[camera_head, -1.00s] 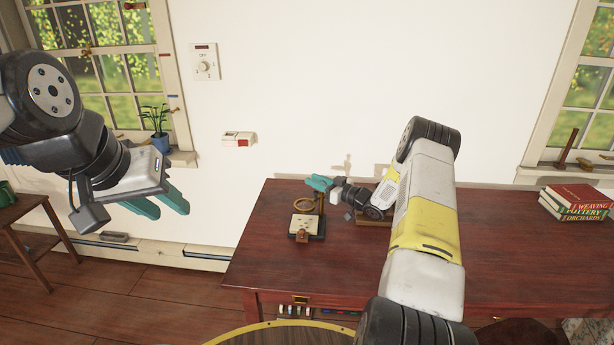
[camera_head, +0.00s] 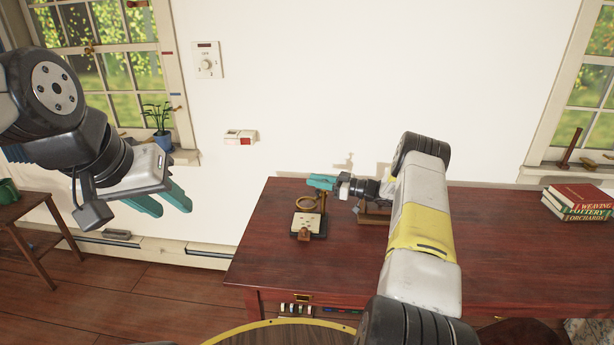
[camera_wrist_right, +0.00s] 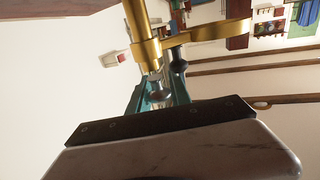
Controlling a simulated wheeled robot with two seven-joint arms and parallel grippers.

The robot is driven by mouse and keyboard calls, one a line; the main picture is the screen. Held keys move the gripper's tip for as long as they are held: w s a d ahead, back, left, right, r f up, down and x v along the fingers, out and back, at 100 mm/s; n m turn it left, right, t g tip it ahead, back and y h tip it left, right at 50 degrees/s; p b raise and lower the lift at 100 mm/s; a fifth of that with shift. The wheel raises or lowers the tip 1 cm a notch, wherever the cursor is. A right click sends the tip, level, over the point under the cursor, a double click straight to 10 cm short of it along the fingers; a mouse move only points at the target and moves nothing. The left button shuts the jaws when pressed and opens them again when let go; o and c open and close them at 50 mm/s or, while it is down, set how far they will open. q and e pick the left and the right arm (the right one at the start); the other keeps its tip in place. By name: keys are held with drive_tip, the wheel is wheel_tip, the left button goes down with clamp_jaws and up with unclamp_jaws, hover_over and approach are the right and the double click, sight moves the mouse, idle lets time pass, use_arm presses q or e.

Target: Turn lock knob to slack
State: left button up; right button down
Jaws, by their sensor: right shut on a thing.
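A small stand with a pale-topped dark base (camera_head: 307,227), a brass ring (camera_head: 306,204) and an upright post is on the red-brown table. In the right wrist view, the brass post (camera_wrist_right: 140,25) and its side arm (camera_wrist_right: 210,34) are close up. My right gripper (camera_head: 318,181) is at the top of the stand, its teal fingers shut on the small grey lock knob (camera_wrist_right: 159,93), which they partly hide. A dark round end (camera_wrist_right: 179,63) shows just beyond. The knob's turn angle cannot be read. My left gripper (camera_head: 165,200) is open and empty, far left of the table.
The red-brown table (camera_head: 500,255) is mostly clear, with books (camera_head: 577,203) at its right end. A wooden block (camera_head: 374,214) is beside the stand, partly behind my right arm. A white wall with a red-and-white box (camera_head: 240,137) stands behind.

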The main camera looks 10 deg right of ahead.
drive_tip(key=shift+r, duration=0.1)
drive_tip(key=c, duration=1.2)
unclamp_jaws()
drive_tip(key=v, duration=0.7)
drive_tip(key=shift+s+d, duration=0.15)
drive_tip(key=shift+d, duration=0.15)
